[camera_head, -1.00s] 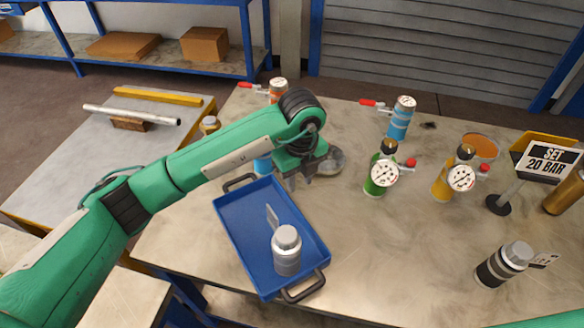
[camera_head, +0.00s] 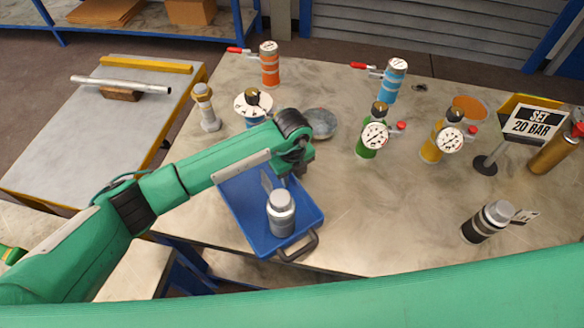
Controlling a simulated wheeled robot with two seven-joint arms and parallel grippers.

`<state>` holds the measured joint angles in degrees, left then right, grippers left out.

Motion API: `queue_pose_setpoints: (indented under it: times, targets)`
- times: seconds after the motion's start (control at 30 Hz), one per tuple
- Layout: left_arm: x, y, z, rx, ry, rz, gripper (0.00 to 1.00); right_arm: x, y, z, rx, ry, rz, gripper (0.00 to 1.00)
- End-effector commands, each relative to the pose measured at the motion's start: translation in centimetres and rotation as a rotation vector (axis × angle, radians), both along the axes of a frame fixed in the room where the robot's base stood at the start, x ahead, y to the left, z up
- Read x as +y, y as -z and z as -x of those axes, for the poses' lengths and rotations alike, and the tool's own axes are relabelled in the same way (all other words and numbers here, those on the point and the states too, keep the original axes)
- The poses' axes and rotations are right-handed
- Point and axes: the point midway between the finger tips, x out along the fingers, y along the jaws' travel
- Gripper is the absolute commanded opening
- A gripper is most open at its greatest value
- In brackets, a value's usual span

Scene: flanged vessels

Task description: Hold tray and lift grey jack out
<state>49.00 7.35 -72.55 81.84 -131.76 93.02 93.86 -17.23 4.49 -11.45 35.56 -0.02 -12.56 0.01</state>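The blue tray (camera_head: 246,229) lies on the table near its front edge. Its near handle (camera_head: 299,246) shows; its far end is hidden behind my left arm. The grey jack (camera_head: 282,215), a grey cylinder with a lighter cap, stands upright inside the tray, towards the near end. A small tag stands behind it. My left gripper (camera_head: 284,179) points down above the tray's far right part, just beyond the jack. Its fingers are mostly hidden by the wrist, so their opening does not show. My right arm crosses the bottom of the view; its gripper is out of view.
Green (camera_head: 366,150) and yellow (camera_head: 432,148) gauge vessels, a blue one (camera_head: 391,82) and an orange one (camera_head: 270,68) stand farther back. The sign (camera_head: 534,124) reads "SET 20 BAR".

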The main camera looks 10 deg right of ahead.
Motion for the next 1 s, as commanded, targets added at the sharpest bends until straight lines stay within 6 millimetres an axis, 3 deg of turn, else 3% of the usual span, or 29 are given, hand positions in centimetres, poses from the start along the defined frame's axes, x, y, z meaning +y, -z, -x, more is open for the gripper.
queue_pose_setpoints:
  times: [0.23, 0.4, 1.0]
  targets:
    - [-0.02, 0.09, 0.01, 0.000, 0.000, 0.000, 0.31, 0.01, 0.00, -0.01, 0.001, 0.000, 0.000, 0.31]
    - [-0.02, 0.06, 0.01, 0.000, 0.000, 0.000, 0.00, 0.01, 0.00, -0.01, 0.001, 0.000, 0.000, 0.31]
    - [-0.04, 0.02, 0.00, 0.000, 0.000, 0.001, 0.00, -0.11, 0.00, -0.02, 0.001, 0.000, 0.001, 0.31]
